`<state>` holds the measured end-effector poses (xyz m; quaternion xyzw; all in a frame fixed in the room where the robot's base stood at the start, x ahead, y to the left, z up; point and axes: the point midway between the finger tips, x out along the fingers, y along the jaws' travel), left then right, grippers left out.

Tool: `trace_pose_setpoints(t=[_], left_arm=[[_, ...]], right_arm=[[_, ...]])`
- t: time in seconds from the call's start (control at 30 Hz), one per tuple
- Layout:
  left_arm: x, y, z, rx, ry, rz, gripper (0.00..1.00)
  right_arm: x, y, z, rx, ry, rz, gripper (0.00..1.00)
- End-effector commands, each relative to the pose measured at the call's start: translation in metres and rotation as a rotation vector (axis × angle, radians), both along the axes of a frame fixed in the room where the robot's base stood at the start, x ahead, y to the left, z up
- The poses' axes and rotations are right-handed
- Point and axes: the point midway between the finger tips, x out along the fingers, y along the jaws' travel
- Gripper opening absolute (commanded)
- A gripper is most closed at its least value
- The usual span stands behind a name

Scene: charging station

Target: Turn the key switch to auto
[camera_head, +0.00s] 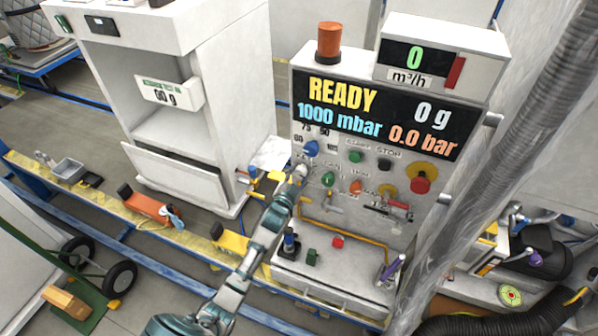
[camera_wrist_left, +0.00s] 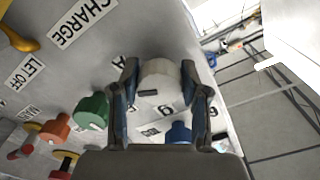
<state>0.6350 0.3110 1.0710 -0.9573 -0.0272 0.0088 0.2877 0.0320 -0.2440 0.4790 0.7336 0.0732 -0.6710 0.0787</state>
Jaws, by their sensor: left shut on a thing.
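My left gripper (camera_head: 301,170) reaches up to the left side of the control panel (camera_head: 310,215). In the left wrist view its two fingers (camera_wrist_left: 160,92) are closed on opposite sides of a round white knob (camera_wrist_left: 160,75) with a small dark mark. A blue knob (camera_wrist_left: 179,132) sits close beside it; it also shows in the head view (camera_head: 311,148). A green knob (camera_wrist_left: 92,110) and an orange knob (camera_wrist_left: 55,129) are to the left in the wrist view. I cannot read a key switch label at the held knob. My right gripper is not in view.
The display (camera_head: 375,118) reads READY, 1000 mbar, 0.0 bar and 0 g. A red emergency button (camera_head: 420,184) is at the panel's right. A grey hose (camera_head: 520,110) crosses the right. A white cabinet (camera_head: 231,95) stands left of the panel.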

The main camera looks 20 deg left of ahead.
Motion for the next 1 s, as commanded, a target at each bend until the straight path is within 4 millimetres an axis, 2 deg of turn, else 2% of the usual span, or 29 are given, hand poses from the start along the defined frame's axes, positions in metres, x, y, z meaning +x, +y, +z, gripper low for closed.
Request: trace_pose_setpoints(t=[0.33,0.87,0.9,0.97,1.0], left_arm=[[0.0005,-0.0004,0.0032,0.13,0.001,-0.002,0.1],[0.0005,-0.0002,0.0024,0.152,0.003,-0.001,0.1],[0.0005,-0.0002,0.0024,0.152,0.003,-0.001,0.55],[0.0005,-0.0001,0.0021,0.152,0.004,-0.001,0.7],[0.0004,-0.0001,0.0018,0.151,0.004,-0.001,0.7]], right_arm=[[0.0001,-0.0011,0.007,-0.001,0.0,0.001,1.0],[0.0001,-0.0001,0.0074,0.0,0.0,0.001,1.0],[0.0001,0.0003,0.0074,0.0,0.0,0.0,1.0],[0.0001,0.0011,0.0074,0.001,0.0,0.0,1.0],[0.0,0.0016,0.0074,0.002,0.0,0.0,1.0]])
